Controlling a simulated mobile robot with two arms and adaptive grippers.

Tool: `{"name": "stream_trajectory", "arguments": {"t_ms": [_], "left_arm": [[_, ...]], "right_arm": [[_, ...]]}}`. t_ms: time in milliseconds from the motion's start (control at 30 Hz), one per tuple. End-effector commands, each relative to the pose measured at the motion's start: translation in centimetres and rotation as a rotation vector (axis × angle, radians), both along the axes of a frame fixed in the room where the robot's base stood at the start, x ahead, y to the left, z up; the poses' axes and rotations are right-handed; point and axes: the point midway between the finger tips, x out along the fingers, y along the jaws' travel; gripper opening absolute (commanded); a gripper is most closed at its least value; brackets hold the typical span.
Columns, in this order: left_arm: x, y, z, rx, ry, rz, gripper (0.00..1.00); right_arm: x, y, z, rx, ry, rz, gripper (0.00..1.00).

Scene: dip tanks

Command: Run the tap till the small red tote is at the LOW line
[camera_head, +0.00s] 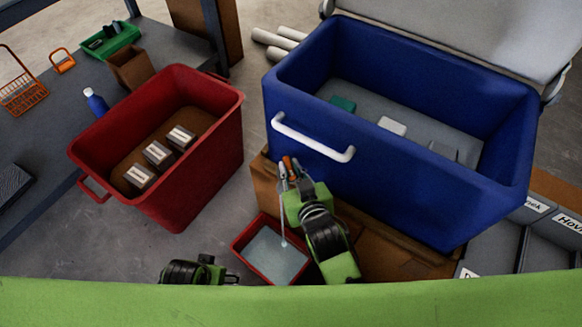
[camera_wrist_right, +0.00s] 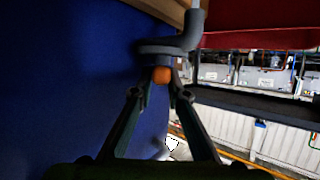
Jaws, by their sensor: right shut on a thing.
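The small red tote (camera_head: 236,247) stands on the floor below the front of the blue tank (camera_head: 400,180). Pale grey-blue water (camera_head: 270,258) covers its bottom; I cannot make out the LOW line. A thin pale stream (camera_head: 283,226) runs down into the tote. My right gripper (camera_head: 290,168) is shut on the orange tap handle (camera_wrist_right: 162,75) at the tank's front. The grey tap pipe (camera_wrist_right: 190,35) shows in the right wrist view. My left arm's dark end (camera_head: 195,271) shows low at left; its fingers are not clear.
A large red tote (camera_head: 218,150) with several labelled blocks stands left. The blue tank has a white handle (camera_head: 312,142) and an open pale lid (camera_head: 470,35). A brown block (camera_head: 400,255) lies under the tank. Grey labelled bins (camera_head: 495,245) are at right.

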Motion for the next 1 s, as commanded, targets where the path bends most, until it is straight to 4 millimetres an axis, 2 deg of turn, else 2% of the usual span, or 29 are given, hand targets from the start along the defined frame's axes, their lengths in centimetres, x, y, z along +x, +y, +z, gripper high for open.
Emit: {"name": "stream_trajectory", "arguments": {"t_ms": [100, 133, 167, 567, 667, 1000], "left_arm": [[0.0, 0.0, 0.0, 0.0, -0.001, 0.0, 0.67], [0.0, 0.0, 0.0, 0.0, -0.001, 0.0, 0.67], [0.0, 0.0, 0.0, 0.0, -0.001, 0.0, 0.67], [0.0, 0.0, 0.0, 0.0, 0.0, 0.001, 0.67], [0.0, 0.0, 0.1, 0.0, 0.0, 0.001, 0.67], [0.0, 0.0, 0.0, 0.0, 0.0, 0.0, 0.67]], "right_arm": [[0.1, 0.1, 0.2, 0.001, -0.004, 0.001, 0.0], [0.1, 0.1, 0.2, 0.002, -0.005, 0.001, 0.18], [0.1, 0.1, 0.2, 0.002, -0.005, 0.001, 0.22], [-0.5, -0.1, 0.2, 0.0, 0.0, 0.001, 0.22], [-1.6, -0.5, 0.6, -0.001, 0.0, 0.001, 0.22], [-7.8, -2.2, 3.3, 0.001, 0.0, 0.002, 0.22]]}}
